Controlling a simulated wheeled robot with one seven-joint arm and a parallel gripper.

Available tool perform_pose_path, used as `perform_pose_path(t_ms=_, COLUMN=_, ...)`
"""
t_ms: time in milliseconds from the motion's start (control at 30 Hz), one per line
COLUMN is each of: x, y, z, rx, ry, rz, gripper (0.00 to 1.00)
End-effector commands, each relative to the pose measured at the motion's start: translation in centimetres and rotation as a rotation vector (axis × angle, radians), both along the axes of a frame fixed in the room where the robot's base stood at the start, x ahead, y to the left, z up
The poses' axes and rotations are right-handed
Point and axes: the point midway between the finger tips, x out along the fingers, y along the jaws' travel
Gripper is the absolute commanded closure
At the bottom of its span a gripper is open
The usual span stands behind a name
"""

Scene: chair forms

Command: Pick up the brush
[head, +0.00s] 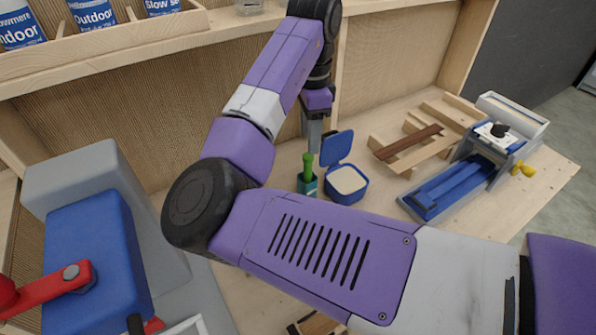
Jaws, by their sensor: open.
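A green upright handle (308,165), which looks like the brush's, sticks up from a small teal container (307,184) on the wooden workbench. Its lower end is hidden inside the container. My gripper (314,148) points down from above, with its tips at or just over the top of the green handle. It is open, and I cannot tell whether the handle's top is between the fingers. My purple and grey arm crosses the middle of the view and hides part of the bench.
A blue box (357,193) with a raised lid and pale contents stands right of the container. Wooden pieces (415,145) and a blue vise-like tool (450,190) lie further right. A shelf (120,52) with cans runs behind. A blue and grey machine (90,250) stands at left.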

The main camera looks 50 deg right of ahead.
Motion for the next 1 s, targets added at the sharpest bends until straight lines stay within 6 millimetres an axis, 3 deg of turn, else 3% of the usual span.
perform_pose_path(t_ms=600, x=0.1, y=0.3, z=-7.0, rx=0.0, ry=0.001, rz=0.001, gripper=0.54)
perform_pose_path(t_ms=900, x=0.1, y=0.3, z=-7.5, rx=-0.001, ry=0.001, rz=0.0, gripper=0.54)
perform_pose_path(t_ms=1000, x=0.1, y=0.3, z=-7.5, rx=-0.001, ry=0.001, rz=0.0, gripper=0.73)
